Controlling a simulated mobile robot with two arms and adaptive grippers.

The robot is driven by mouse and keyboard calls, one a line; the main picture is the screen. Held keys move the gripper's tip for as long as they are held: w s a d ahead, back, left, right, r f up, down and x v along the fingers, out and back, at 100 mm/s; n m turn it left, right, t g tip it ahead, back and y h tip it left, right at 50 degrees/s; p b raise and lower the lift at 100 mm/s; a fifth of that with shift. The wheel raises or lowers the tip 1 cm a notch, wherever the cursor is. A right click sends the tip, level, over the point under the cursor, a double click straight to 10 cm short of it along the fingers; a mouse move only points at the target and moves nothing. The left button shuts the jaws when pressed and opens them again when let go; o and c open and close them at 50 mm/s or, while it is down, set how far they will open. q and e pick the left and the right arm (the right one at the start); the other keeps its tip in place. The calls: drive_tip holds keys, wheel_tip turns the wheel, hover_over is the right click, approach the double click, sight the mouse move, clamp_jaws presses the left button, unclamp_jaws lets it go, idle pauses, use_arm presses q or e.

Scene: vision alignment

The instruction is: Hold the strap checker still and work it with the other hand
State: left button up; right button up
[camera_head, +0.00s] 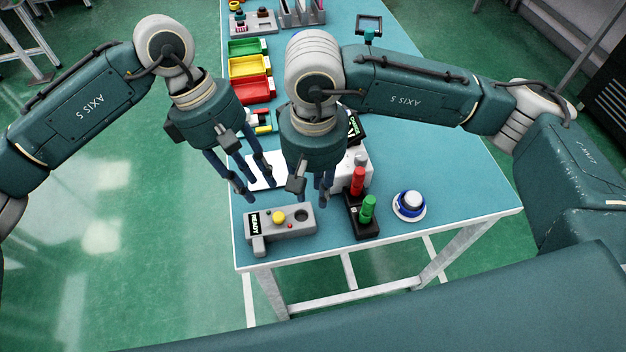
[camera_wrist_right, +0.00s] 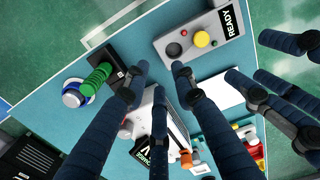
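I see neither gripper touching the checker.
A black holder with red and green cylinders (camera_head: 362,228) stands just right of the checker. A white device (camera_head: 346,184) stands behind, partly hidden. Coloured bins (camera_head: 250,68) line the back left. The table's (camera_head: 455,190) right side is clear.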

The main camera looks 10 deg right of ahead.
sight(313, 215)
wheel_tip(313, 215, down, 9)
drive_tip(key=shift+f, duration=0.15)
idle(0.4)
clamp_jaws()
use_arm(q)
clamp_jaws()
idle(0.9)
